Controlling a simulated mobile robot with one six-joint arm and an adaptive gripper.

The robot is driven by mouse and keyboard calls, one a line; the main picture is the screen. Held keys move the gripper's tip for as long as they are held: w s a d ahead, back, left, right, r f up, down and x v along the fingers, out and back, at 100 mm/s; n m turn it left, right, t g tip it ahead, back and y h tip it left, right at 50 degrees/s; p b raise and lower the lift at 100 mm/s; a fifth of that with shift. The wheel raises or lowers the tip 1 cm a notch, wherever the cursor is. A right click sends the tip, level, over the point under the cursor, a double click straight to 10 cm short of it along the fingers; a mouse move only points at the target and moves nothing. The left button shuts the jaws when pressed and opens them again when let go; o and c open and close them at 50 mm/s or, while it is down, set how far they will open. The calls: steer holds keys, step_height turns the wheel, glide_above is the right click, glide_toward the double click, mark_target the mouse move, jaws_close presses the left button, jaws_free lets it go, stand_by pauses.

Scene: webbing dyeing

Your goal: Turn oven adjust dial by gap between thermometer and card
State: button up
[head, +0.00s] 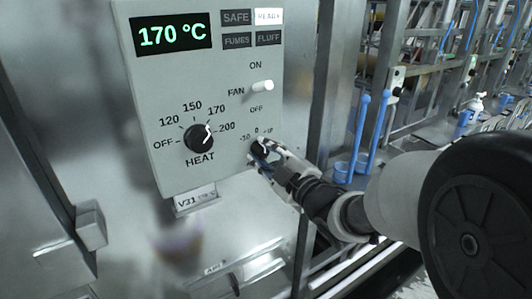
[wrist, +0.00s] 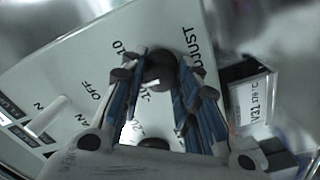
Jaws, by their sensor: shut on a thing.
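The adjust dial (wrist: 160,68) is a small dark knob at the panel's lower right corner, with marks from -10 through 0 to +10. My gripper (head: 261,154) is closed around it, with one blue-padded finger on each side in the wrist view (wrist: 160,88). Its pointer is hard to make out. The green display (head: 171,36) reads 170 °C. A small card (head: 195,198) below the panel reads V31; its smaller text looks like 176 °C in the wrist view (wrist: 249,103) but is hard to read. I cannot clearly identify a separate thermometer.
The grey control panel (head: 230,118) carries a heat dial (head: 199,138) pointing up and right, near 170 to 200. A white fan lever (head: 262,86) sits above my gripper. The READY lamp (head: 269,17) is lit. Blue-handled tools (head: 376,130) stand to the right.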

steer(key=m, duration=0.3)
steer(key=shift+m+b, duration=0.3)
steer(key=shift+b, duration=0.05)
steer(key=shift+m, duration=2.1)
steer(key=o, duration=1.1)
steer(key=shift+c, duration=0.2)
steer(key=shift+s+d, duration=0.1)
steer(key=shift+d, duration=0.05)
steer(key=v, duration=1.1)
steer(key=shift+s+d, duration=0.2)
steer(key=shift+s, duration=0.1)
